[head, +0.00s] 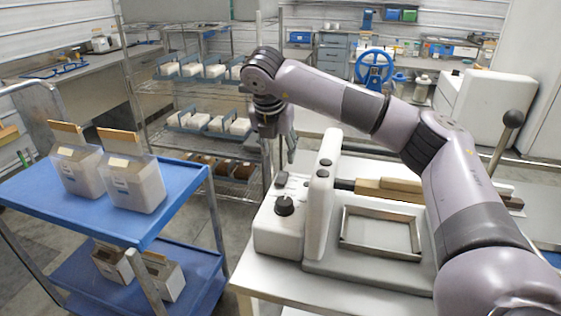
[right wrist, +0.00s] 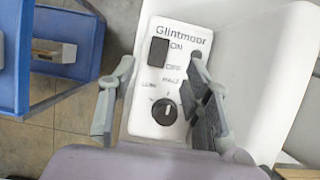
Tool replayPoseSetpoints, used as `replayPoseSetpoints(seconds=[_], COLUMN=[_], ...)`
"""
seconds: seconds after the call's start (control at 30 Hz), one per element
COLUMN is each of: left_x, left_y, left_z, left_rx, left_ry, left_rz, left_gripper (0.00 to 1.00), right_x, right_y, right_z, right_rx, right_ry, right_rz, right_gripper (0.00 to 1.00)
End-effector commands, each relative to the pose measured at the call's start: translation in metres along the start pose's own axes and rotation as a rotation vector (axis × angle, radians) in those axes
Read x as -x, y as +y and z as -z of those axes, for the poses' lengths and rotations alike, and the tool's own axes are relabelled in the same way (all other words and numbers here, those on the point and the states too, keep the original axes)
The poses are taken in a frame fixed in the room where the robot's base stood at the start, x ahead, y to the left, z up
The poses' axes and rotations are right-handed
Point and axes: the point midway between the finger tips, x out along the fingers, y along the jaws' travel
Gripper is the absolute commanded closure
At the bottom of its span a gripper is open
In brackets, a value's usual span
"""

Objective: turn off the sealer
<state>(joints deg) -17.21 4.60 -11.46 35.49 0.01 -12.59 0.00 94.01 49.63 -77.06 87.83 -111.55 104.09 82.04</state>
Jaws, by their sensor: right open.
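The sealer (head: 272,233) is a white machine on a light table, right of centre in the head view. Its control panel carries a dark rocker switch (right wrist: 158,51) beside the words ON and OFF, and a round black knob (right wrist: 164,111) below. The switch (head: 281,178) and knob (head: 284,206) also show in the head view. I cannot tell which way the rocker is pressed. My right gripper (head: 280,158) points down above the panel, open and empty. In the right wrist view its fingers (right wrist: 161,63) spread either side of the switch and knob. My left gripper is not in view.
A blue two-level cart (head: 185,190) with filled bags on top and boxes below stands left of the sealer. A metal frame (head: 345,245) lies on the sealer's bed. A lever with a black ball (head: 513,119) rises at the right. Wire shelves (head: 165,135) stand behind.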

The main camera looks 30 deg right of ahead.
Motion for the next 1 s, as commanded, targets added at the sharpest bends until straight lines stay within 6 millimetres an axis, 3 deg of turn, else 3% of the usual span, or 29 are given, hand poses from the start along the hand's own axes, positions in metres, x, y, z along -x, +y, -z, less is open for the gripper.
replayPoseSetpoints(seconds=[0.1, 0.23, 0.8, 1.0], left_x=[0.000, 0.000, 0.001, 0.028], left_y=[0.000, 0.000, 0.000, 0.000], left_z=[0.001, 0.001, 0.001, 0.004], left_rx=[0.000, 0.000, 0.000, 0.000], left_ry=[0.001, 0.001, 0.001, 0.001], left_rz=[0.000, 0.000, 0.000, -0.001], left_gripper=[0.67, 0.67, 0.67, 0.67], right_x=[0.018, 0.028, 0.030, 0.056], right_y=[0.001, 0.000, 0.000, 0.000], right_z=[0.000, 0.000, 0.000, -0.011], right_rx=[0.000, -0.001, -0.001, -0.001], right_ry=[0.000, 0.001, 0.001, 0.001], right_rz=[-0.002, 0.000, 0.001, 0.000], right_gripper=[0.55, 0.55, 0.55, 0.55])
